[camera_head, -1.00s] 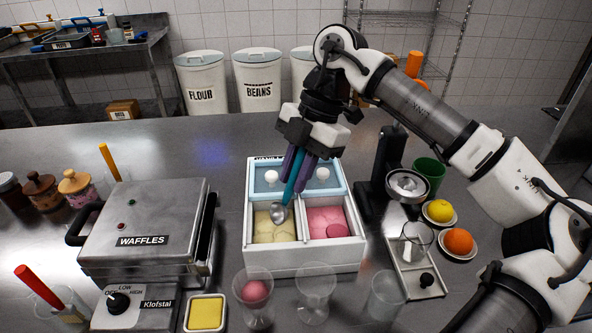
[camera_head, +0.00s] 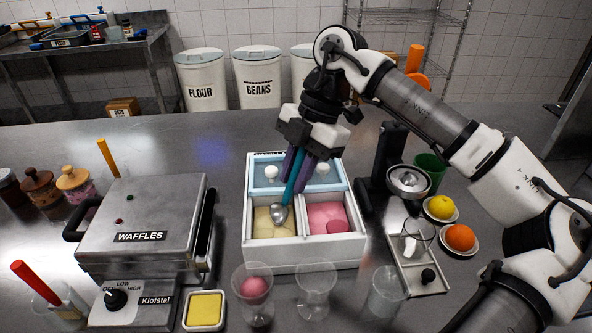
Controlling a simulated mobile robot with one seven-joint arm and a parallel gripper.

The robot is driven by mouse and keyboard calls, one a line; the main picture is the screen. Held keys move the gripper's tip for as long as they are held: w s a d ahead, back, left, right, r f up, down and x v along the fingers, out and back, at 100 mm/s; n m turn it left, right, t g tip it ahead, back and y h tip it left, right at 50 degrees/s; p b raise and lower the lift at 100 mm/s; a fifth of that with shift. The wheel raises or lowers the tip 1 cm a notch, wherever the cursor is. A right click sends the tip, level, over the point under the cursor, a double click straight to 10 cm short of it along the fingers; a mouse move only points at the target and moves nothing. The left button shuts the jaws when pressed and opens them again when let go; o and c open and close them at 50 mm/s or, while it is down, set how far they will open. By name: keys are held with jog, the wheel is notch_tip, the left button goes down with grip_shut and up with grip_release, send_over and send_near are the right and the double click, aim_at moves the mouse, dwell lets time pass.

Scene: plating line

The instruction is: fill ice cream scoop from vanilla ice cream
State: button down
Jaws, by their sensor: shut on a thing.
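My gripper (camera_head: 301,166) points down over the ice cream box (camera_head: 318,263) and is shut on the teal handle of the ice cream scoop (camera_head: 278,212). The scoop's metal bowl is low over the left compartment, at the pale yellow vanilla ice cream (camera_head: 262,228). I cannot tell whether the bowl touches or sits in the vanilla, or whether it holds any. The right compartment holds pink ice cream (camera_head: 318,214) with a darker pink ball shape in it. Both compartments are uncovered at the front, with blue lids (camera_head: 262,178) behind.
Glass cups stand in front of the box, one with a pink scoop (camera_head: 254,288) and one empty (camera_head: 315,285). A waffle maker (camera_head: 140,225) is at left. A citrus press (camera_head: 385,165), a tray (camera_head: 415,265), a lemon (camera_head: 440,207) and an orange (camera_head: 460,238) are at right.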

jog(key=shift+s+a+f, duration=0.15)
jog(key=shift+s+a, duration=0.1)
jog(key=shift+a, duration=0.1)
dwell(0.3)
jog(key=shift+s+a+b, duration=0.3)
jog(key=shift+s+a, duration=0.05)
jog(key=shift+a, duration=0.35)
jog(key=shift+r, duration=0.3)
notch_tip(320, 180, up, 9)
jog(key=p, duration=0.6)
dwell(0.4)
jog(key=shift+d+p, duration=0.1)
jog(key=shift+p, duration=0.2)
dwell(0.3)
